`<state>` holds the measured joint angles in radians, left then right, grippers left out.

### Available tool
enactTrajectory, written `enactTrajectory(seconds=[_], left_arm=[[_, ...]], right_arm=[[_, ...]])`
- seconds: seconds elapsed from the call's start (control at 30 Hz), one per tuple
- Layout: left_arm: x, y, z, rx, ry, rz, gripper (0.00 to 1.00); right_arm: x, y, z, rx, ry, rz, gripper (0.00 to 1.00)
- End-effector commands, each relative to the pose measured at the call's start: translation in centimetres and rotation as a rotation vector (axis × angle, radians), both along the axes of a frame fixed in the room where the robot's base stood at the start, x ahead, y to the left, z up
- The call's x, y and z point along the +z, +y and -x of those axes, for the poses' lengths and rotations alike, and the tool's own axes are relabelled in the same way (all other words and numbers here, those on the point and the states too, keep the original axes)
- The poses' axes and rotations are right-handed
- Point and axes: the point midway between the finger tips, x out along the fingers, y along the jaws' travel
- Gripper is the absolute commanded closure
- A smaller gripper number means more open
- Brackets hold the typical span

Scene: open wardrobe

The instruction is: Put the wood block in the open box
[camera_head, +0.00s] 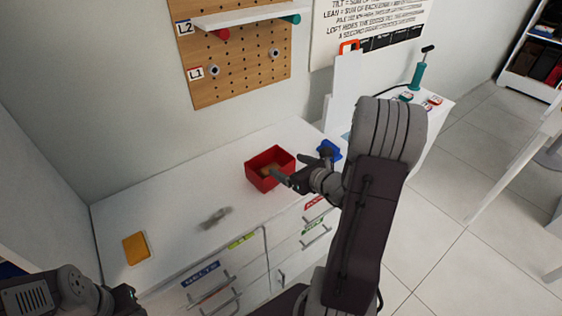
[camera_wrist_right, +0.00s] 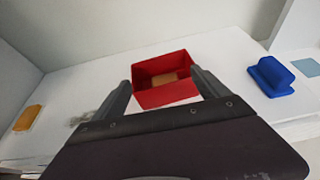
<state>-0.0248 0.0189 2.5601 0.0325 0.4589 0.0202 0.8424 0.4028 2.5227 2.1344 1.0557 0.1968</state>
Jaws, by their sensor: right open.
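The open red box (camera_head: 258,182) stands on the white cabinet top, right of its middle. The wood block (camera_head: 267,171) shows as a tan piece inside the red box. In the right wrist view the wood block (camera_wrist_right: 164,79) lies on the floor of the red box (camera_wrist_right: 168,96). My right gripper (camera_head: 277,176) is at the box's right side, and in the wrist view its two fingers are spread apart with nothing between them. Its exact height over the box rim is hard to tell.
A yellow-orange pad (camera_head: 136,248) lies at the left of the white cabinet top (camera_head: 180,222). A grey object (camera_head: 214,217) lies near the middle. A blue holder (camera_head: 329,151) stands right of the box. A pegboard (camera_head: 240,55) hangs on the wall behind.

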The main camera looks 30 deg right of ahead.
Motion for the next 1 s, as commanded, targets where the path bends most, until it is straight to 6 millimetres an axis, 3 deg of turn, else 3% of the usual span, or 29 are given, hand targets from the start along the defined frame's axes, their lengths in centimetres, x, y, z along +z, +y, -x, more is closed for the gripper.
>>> enactTrajectory(seconds=[0.17, 0.23, 0.27, 0.37, 0.4, 0.43, 0.5, 0.53, 0.6, 0.7, 0.83, 1.0], left_arm=[[0.0, 0.0, 0.0, 0.000, 0.000, 0.000, 0.64], [0.0, 0.0, 0.0, 0.000, 0.000, 0.000, 0.64], [0.0, 0.0, 0.0, 0.000, 0.000, 0.000, 0.64], [0.0, 0.0, 0.0, 0.000, 0.000, 0.000, 0.64], [0.0, 0.0, 0.0, 0.000, 0.000, 0.000, 0.64], [0.0, 0.0, 0.0, 0.000, 0.000, 0.000, 0.64], [0.0, 0.0, 0.0, 0.000, 0.000, 0.000, 0.64], [0.0, 0.0, 0.0, 0.000, 0.000, 0.000, 0.64], [0.0, 0.0, 0.0, 0.000, 0.000, 0.000, 0.64], [0.0, 0.0, 0.0, 0.000, 0.000, 0.000, 0.64], [0.0, 0.0, 0.0, 0.000, 0.000, 0.000, 0.64], [0.0, 0.0, 0.0, 0.000, 0.000, 0.000, 0.64]], right_arm=[[0.2, 0.0, 0.6, 0.001, 0.001, 0.001, 0.15], [0.1, 1.2, 0.5, 0.050, 0.010, 0.014, 0.15], [0.0, 2.6, 0.5, 0.103, 0.022, 0.029, 0.15], [-1.3, 10.6, 2.0, 0.465, 0.094, 0.160, 0.15], [-2.2, 14.3, 3.9, 0.670, 0.130, 0.252, 0.15], [-3.0, 16.6, 5.6, 0.833, 0.154, 0.334, 0.15], [-4.8, 20.0, 10.3, 1.203, 0.191, 0.553, 0.15], [-5.6, 20.6, 12.1, 1.356, 0.198, 0.659, 0.15], [-6.9, 20.4, 15.4, 1.685, 0.187, 0.920, 0.15], [-7.7, 18.5, 16.9, 2.055, 0.118, 1.293, 0.15], [-7.4, 16.8, 15.9, 2.332, -0.003, 1.659, 0.15], [-6.9, 16.3, 15.0, 2.441, -0.078, 1.833, 0.15]])
